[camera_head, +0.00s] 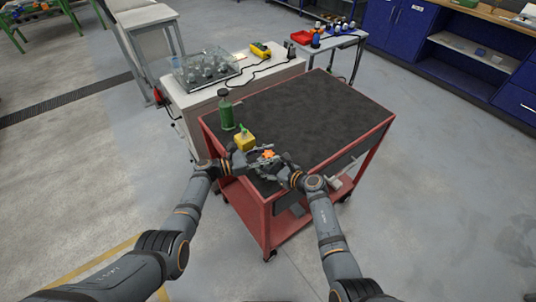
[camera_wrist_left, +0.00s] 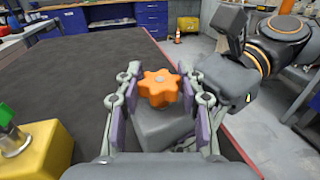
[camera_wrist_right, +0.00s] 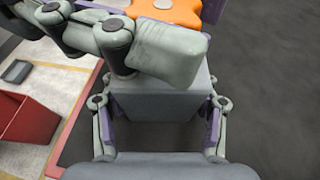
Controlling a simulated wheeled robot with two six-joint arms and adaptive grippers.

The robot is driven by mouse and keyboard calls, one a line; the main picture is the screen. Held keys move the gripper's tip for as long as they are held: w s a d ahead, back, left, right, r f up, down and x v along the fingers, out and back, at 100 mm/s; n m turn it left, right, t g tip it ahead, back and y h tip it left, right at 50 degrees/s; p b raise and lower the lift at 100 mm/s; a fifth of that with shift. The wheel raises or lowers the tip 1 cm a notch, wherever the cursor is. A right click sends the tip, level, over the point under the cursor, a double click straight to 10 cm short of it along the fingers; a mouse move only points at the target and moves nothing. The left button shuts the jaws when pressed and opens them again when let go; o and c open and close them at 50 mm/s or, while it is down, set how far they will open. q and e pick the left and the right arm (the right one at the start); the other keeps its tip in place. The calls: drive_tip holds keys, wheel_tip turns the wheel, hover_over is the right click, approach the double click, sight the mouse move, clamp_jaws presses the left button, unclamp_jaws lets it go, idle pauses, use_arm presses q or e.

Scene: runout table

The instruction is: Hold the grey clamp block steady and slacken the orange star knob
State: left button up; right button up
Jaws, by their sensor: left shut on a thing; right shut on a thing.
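The orange star knob (camera_head: 268,153) sits on top of the grey clamp block (camera_wrist_left: 160,126) near the cart's front corner. In the left wrist view my left gripper (camera_wrist_left: 157,92) has its fingers on both sides of the knob (camera_wrist_left: 159,86) and is shut on it. In the right wrist view my right gripper (camera_wrist_right: 160,130) is shut on the grey block (camera_wrist_right: 165,104), one finger on each side, below the knob (camera_wrist_right: 168,10). A left finger partly covers the knob and block there. The block is mostly hidden in the head view.
The red cart (camera_head: 268,206) has a dark mat top (camera_head: 310,110), clear across its middle and back. A bench with a clear case (camera_head: 208,66) adjoins behind.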

use_arm(q)
drive_tip(key=n+t+y, duration=0.2)
drive_tip(key=t, duration=0.1)
drive_tip(key=shift+s+f+n+t, duration=0.15)
drive_tip(key=shift+n+t, duration=0.15)
drive_tip(key=shift+n+t+y, duration=1.4)
drive_tip(key=shift+t, duration=0.3)
drive_tip(key=o, duration=1.2)
drive_tip(key=v, duration=1.2)
